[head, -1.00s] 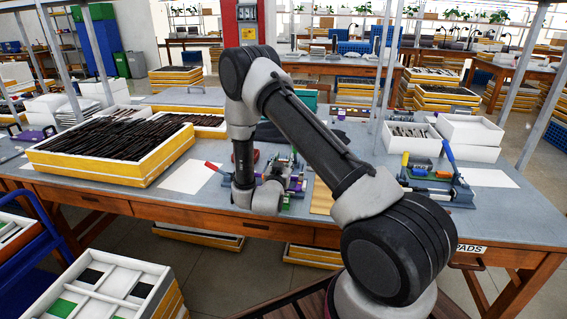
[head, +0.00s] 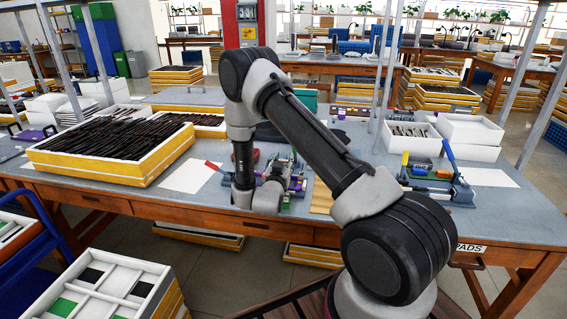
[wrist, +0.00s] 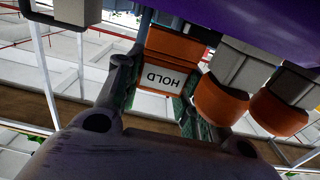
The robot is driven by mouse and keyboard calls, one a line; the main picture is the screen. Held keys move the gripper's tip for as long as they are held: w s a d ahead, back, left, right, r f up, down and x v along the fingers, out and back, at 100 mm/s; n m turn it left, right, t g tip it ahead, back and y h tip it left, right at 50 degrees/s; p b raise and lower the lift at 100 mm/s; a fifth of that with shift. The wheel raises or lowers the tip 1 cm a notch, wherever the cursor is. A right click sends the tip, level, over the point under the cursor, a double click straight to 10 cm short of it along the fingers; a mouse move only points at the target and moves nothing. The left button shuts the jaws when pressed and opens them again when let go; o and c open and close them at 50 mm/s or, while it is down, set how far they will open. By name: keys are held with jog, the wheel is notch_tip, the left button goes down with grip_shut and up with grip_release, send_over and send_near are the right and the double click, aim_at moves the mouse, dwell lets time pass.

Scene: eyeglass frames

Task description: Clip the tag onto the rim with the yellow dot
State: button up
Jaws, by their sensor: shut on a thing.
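The tag sits between the two fingers, close below a large purple surface (wrist: 255,25). Two blocks with rounded orange ends (wrist: 220,100) are just right of the tag. I cannot tell whether the tag touches any of these. In the head view, my wrist and gripper are at the bench's front, and the arm largely hides the work there. I cannot make out the rim or a yellow dot in either view.
A second fixture with a blue handle (head: 449,153) stands to the right. A yellow-sided tray of dark frames (head: 105,160) fills the left. White sheets (head: 188,177) lie on the bench.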

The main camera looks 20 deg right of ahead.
aim_at(283, 160)
jog(key=shift+r, duration=0.2)
jog(key=shift+r, duration=2.3)
jog(key=shift+a, duration=0.1)
